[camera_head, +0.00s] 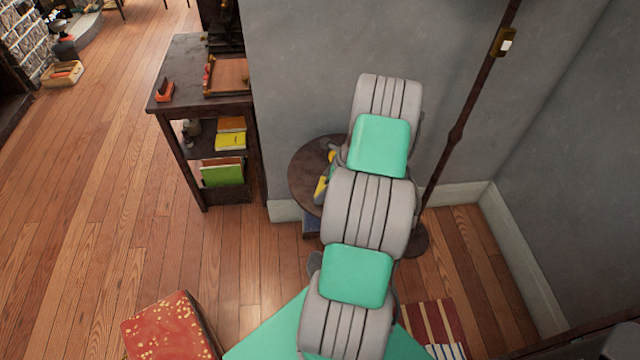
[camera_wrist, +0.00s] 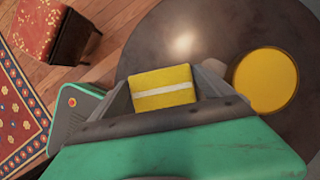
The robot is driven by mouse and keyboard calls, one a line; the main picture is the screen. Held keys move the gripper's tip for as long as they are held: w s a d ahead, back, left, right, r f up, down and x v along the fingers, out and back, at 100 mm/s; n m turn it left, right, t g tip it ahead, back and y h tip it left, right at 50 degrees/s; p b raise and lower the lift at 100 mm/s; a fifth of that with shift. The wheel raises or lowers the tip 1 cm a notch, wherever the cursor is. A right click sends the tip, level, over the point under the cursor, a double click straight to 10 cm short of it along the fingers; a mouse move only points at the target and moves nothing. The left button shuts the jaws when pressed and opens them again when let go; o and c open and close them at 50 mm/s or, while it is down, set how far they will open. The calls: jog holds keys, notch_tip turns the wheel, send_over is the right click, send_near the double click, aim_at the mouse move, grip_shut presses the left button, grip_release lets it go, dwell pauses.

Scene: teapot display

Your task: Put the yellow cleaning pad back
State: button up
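The yellow cleaning pad (camera_wrist: 163,87), with a white stripe across it, shows in the wrist view between the two fingers of my gripper (camera_wrist: 163,95). The fingers lie close against its two sides, so the gripper looks shut on it. The pad is over the round dark table (camera_wrist: 225,30), near its edge. In the head view the arm hides most of the gripper, and a bit of yellow (camera_head: 321,188) shows at its left side, over the round table (camera_head: 303,171).
A round yellow thing (camera_wrist: 265,80) is on the table, right of the gripper. A dark shelf (camera_head: 190,120) with books stands left of the table. A red patterned stool (camera_head: 168,328) is at bottom left. A thin dark pole (camera_head: 455,135) stands right of the arm, near grey walls.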

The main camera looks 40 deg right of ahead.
jog(key=shift+o, duration=0.8)
jog(key=shift+r, duration=0.15)
